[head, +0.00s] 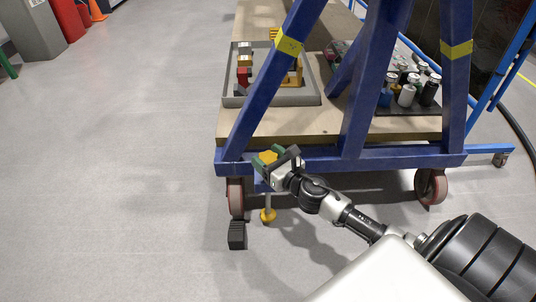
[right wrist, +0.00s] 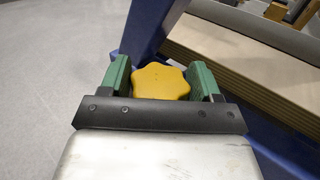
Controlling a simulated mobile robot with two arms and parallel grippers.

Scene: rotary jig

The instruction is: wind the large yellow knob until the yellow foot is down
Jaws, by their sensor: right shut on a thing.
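The large yellow knob (right wrist: 160,82) is lobed and sits between the two green fingers of my right gripper (right wrist: 161,78) in the right wrist view. In the head view the knob (head: 267,157) shows partly behind my right gripper (head: 269,155), at the front left corner of the blue cart frame. My right gripper is shut on the knob. The yellow foot (head: 267,215) hangs below on a thin metal rod, close to the grey floor. I cannot tell whether it touches the floor. My left gripper is not in view.
The blue cart (head: 340,160) stands on red-rimmed wheels (head: 236,198). A black block (head: 236,235) lies on the floor by the front left wheel. A grey tray (head: 313,75) and several cans (head: 407,95) sit on its wooden deck.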

